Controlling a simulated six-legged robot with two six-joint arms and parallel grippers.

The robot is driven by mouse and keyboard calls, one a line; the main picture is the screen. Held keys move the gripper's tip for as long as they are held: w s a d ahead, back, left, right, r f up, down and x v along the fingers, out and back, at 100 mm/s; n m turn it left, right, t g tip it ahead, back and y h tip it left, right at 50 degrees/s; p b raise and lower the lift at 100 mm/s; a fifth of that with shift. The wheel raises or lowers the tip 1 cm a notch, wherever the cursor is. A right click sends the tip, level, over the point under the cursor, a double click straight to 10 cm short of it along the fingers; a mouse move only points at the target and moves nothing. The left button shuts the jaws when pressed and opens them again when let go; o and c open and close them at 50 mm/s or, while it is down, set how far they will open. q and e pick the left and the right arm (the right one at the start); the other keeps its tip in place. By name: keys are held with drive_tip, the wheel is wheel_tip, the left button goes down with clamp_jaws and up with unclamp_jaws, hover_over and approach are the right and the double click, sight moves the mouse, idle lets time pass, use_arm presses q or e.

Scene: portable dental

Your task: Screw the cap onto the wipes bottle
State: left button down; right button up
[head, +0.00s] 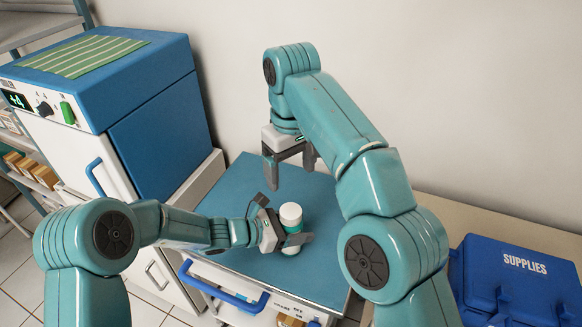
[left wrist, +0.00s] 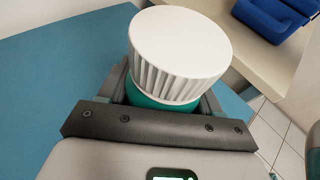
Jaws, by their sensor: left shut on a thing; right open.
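The wipes bottle (head: 291,229) stands upright on the blue cart top, with a teal body and a white lower part. The white ribbed cap (head: 290,211) sits on its top. In the left wrist view the cap (left wrist: 178,50) covers the mouth and only a little of the teal body (left wrist: 207,103) shows below it; I cannot tell how tight the cap is. My left gripper (head: 284,223) is shut on the bottle's body below the cap. My right gripper (head: 291,171) is open and empty, pointing down above and behind the bottle, apart from the cap.
The blue cart top (head: 240,185) is otherwise clear. A blue and white cabinet (head: 150,140) with a green striped mat (head: 85,55) stands at the left. A blue supplies case (head: 520,280) lies on the beige counter (head: 470,220) at the right. A wall (head: 440,70) is behind.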

use_arm(q)
drive_tip(key=shift+c, duration=0.7)
unclamp_jaws()
drive_tip(key=shift+a, duration=0.1)
drive_tip(key=v, duration=1.6)
drive_tip(key=shift+b, duration=0.3)
drive_tip(key=shift+a, duration=0.1)
